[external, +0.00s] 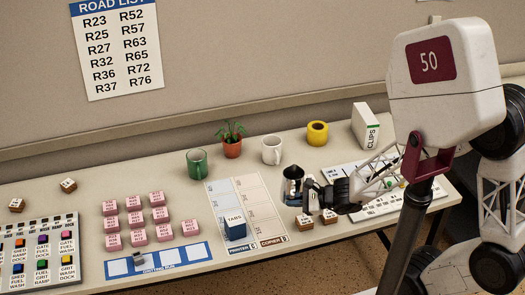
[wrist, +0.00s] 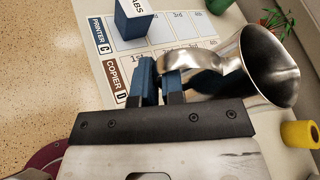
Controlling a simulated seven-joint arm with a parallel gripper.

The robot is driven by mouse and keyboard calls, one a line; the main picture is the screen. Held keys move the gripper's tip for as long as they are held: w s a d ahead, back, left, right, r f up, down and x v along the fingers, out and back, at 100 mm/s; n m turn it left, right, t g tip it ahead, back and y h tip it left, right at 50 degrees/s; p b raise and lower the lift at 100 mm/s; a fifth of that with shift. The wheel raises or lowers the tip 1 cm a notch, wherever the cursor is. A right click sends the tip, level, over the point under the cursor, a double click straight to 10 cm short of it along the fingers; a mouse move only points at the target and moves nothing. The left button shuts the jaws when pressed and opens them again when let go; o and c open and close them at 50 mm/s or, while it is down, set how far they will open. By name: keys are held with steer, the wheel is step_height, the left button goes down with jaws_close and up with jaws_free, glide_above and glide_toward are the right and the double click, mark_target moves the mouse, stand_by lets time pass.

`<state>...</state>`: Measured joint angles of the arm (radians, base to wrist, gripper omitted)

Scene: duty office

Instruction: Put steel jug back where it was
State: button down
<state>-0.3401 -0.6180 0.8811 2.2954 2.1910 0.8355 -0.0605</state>
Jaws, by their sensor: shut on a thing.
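The steel jug (external: 293,181) is a shiny metal vessel beside the right edge of the printer and copier sheet (external: 246,187). In the wrist view its wide open mouth (wrist: 270,66) faces right and its handle is at my blue fingertips. My gripper (external: 313,191) is shut on the jug, at the handle side; it also shows in the wrist view (wrist: 160,78). I cannot tell for sure how far the jug's base is above the table.
A blue TABS box (external: 235,226) stands on the sheet's front part. A green mug (external: 197,164), potted plant (external: 232,140), white mug (external: 271,150) and yellow roll (external: 317,133) line the back. Wooden-based blocks (external: 304,223) sit below my gripper. Pink blocks (external: 136,217) stand left.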

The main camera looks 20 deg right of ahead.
steer(key=shift+s+d+f, duration=0.15)
steer(key=shift+f, duration=1.15)
steer(key=shift+s+d+f, duration=0.1)
steer(key=shift+s+f, duration=0.05)
steer(key=shift+f, duration=1.15)
steer(key=shift+w, duration=0.1)
steer(key=w+a, duration=0.2)
steer(key=w, duration=0.2)
steer(key=w+a+f, duration=0.1)
steer(key=w+a, duration=0.2)
steer(key=w, duration=0.2)
steer(key=w+a, duration=0.3)
steer(key=w, duration=0.1)
steer(key=shift+w+a+f, duration=0.2)
steer(key=shift+w, duration=0.05)
steer(key=shift+f, duration=0.15)
steer(key=shift+f, duration=1.6)
steer(key=shift+f, duration=0.15)
